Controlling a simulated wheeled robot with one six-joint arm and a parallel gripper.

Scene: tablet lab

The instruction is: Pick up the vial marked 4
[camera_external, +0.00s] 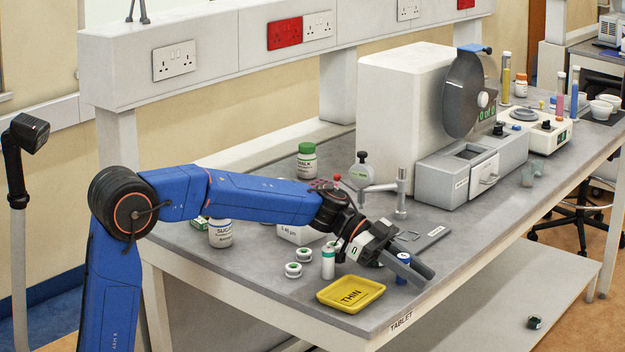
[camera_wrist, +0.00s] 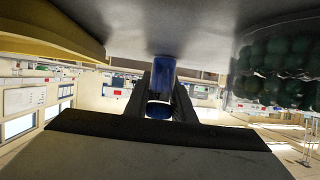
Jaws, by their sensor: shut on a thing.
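A small blue vial (camera_external: 403,264) stands near the table's front edge, partly hidden by my fingers. My gripper (camera_external: 419,273) reaches down to it from the left, lying nearly level. In the wrist view, which is upside down, the blue vial (camera_wrist: 160,82) sits between the two dark fingers, and my gripper is shut on it. Its end looks close to or on the tabletop; I cannot tell whether there is a gap. No number on it is readable. A white vial with a green cap (camera_external: 328,262) stands to the left of my gripper; its marking is not legible.
A yellow tray marked THIN (camera_external: 350,306) lies in front, close by. In the wrist view, a clear container of green beads (camera_wrist: 275,75) is near.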

